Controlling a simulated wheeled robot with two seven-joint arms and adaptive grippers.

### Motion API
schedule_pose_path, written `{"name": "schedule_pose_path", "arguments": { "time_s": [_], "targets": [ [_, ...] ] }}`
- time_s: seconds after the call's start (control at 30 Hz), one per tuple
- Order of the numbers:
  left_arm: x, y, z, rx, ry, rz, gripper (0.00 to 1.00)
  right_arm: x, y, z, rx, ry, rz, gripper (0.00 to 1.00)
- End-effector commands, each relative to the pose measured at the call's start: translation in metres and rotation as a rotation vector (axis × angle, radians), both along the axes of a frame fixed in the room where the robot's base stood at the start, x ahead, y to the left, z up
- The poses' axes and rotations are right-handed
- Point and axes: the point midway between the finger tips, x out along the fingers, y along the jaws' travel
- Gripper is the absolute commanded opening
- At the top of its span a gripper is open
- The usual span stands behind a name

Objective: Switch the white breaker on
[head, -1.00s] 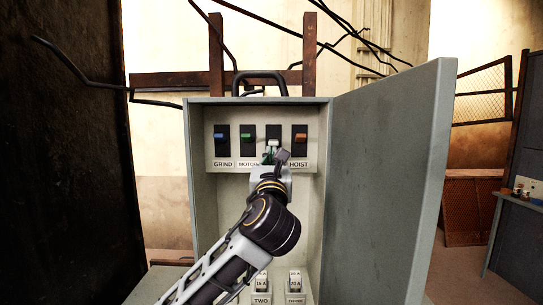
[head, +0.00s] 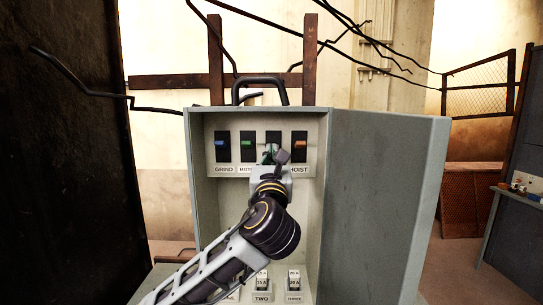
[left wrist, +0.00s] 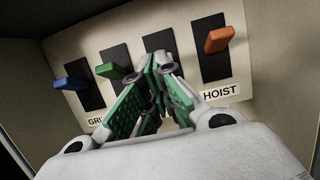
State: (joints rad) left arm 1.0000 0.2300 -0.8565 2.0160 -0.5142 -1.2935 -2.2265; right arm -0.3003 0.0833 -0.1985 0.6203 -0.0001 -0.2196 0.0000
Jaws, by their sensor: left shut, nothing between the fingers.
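The electrical box (head: 322,200) stands open, with a row of breakers on its upper panel. The white breaker (head: 273,136) is third from the left, above a label hidden by my arm. In the head view its black plate shows, with a whitish patch low on it near my fingers. My left gripper (head: 271,155) is at this breaker, shut and empty. In the left wrist view the closed green-padded fingers (left wrist: 160,66) cover the white lever, so I cannot tell whether they touch it or which way it points. My right gripper is not in view.
The blue breaker (head: 222,143), green breaker (head: 247,144) and orange breaker (head: 300,144) flank it. The orange lever (left wrist: 218,40) sits close right of my fingers. The box door (head: 380,200) is swung open to the right. More switches (head: 293,282) are lower down.

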Motion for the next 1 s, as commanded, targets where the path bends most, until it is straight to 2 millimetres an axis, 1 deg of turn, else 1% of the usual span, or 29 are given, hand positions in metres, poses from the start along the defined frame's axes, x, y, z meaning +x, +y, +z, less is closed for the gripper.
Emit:
{"name": "schedule_pose_path", "arguments": {
  "time_s": [0.33, 0.57, 1.0],
  "targets": [
    [-0.0003, -0.0002, 0.0012, 0.0, 0.0, 0.0, 0.0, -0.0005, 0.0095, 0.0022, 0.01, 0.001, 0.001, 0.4],
    [-0.0003, -0.0001, 0.0012, 0.0, 0.0, 0.0, 0.0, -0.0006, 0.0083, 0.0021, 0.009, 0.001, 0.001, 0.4],
    [-0.0003, -0.0001, 0.0012, 0.0, 0.0, 0.0, 0.0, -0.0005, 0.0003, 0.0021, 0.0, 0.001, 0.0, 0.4]
  ]
}}
